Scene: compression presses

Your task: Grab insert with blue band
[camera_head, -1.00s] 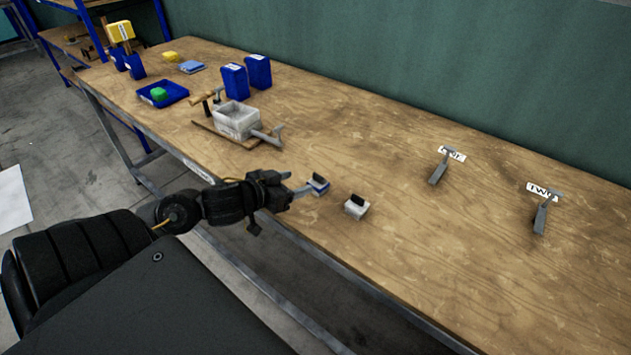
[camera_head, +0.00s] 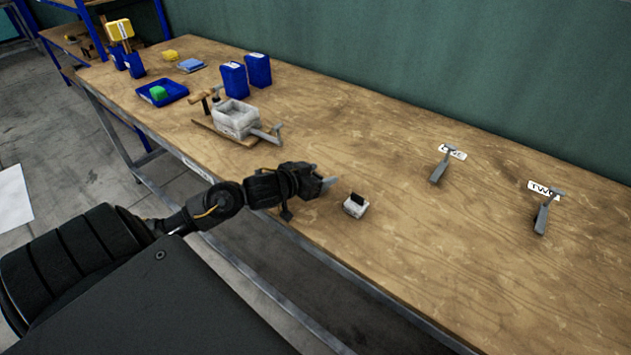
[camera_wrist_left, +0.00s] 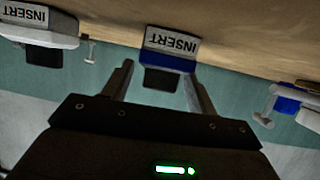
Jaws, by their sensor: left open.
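The insert with the blue band (camera_wrist_left: 170,50) shows in the left wrist view with a white "INSERT" label and a black grip block. In the head view it is hidden behind my left gripper (camera_head: 326,182). The left gripper also shows in the left wrist view (camera_wrist_left: 158,76). It is open, with one finger on each side of the black grip block and a gap showing beside it. A second insert (camera_head: 356,207), white with a black block and no blue band, stands just right of the gripper. It is at the upper left in the wrist view (camera_wrist_left: 40,28). My right gripper is out of view.
A grey-white box press (camera_head: 237,121) with a lever stands beyond the gripper. Two grey levers (camera_head: 437,168) (camera_head: 542,216) with labels stand to the right. Blue bins (camera_head: 235,80) and a blue tray (camera_head: 165,93) are at the back left. The wooden table (camera_head: 450,265) is clear at the right front.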

